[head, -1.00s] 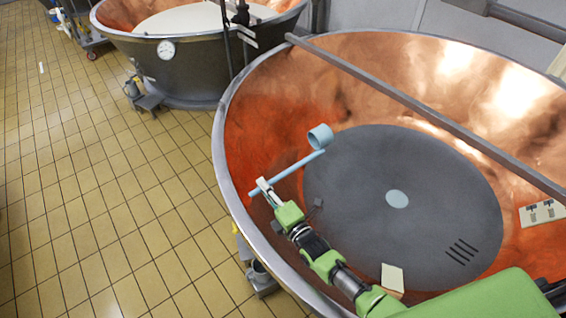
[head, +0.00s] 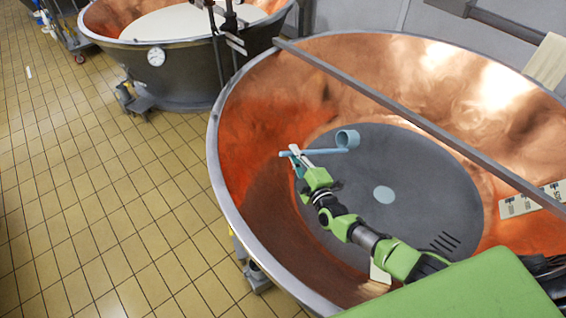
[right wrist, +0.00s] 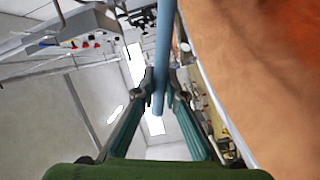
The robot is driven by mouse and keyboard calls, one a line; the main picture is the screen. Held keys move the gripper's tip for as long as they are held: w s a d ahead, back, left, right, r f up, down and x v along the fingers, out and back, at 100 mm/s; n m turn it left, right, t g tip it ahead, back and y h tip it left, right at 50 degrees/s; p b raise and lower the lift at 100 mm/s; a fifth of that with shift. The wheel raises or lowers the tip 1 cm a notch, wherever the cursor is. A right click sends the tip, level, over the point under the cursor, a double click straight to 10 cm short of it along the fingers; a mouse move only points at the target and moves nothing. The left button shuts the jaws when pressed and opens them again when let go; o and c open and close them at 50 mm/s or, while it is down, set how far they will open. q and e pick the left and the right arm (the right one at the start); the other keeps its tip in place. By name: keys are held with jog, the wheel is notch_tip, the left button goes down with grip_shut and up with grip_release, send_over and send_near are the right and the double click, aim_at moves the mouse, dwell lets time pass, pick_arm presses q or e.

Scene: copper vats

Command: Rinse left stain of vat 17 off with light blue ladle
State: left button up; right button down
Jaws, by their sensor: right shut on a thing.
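The near copper vat (head: 404,71) fills the right of the head view; I cannot read a number 17 on it. Its left inner wall shows darker red-brown patches (head: 262,111); I cannot tell the left stain from shading. The light blue ladle (head: 347,139) is inside the vat's outline, its cup to the right and its handle nearly level. My right gripper (head: 296,155) is shut on the ladle's handle near its left end. In the right wrist view the blue handle (right wrist: 163,50) runs between the fingers. My left gripper is not in view.
A grey bar (head: 405,103) crosses above the near vat. A label plate (head: 530,200) is at its right, and a light blue disc (head: 384,196) is on its grey bottom. A second vat (head: 180,72) stands behind left. Tiled floor (head: 110,190) is open at left.

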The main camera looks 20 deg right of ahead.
jog(key=d+r+m, duration=0.7)
jog(key=d+r, duration=0.2)
jog(key=r, duration=0.3)
jog(key=w+d+r+m, duration=0.1)
jog(key=d+r+m, duration=0.6)
jog(key=r, duration=0.6)
jog(key=shift+w+d+b, duration=0.3)
jog(key=shift+d+b, duration=0.15)
jog(key=shift+d, duration=0.65)
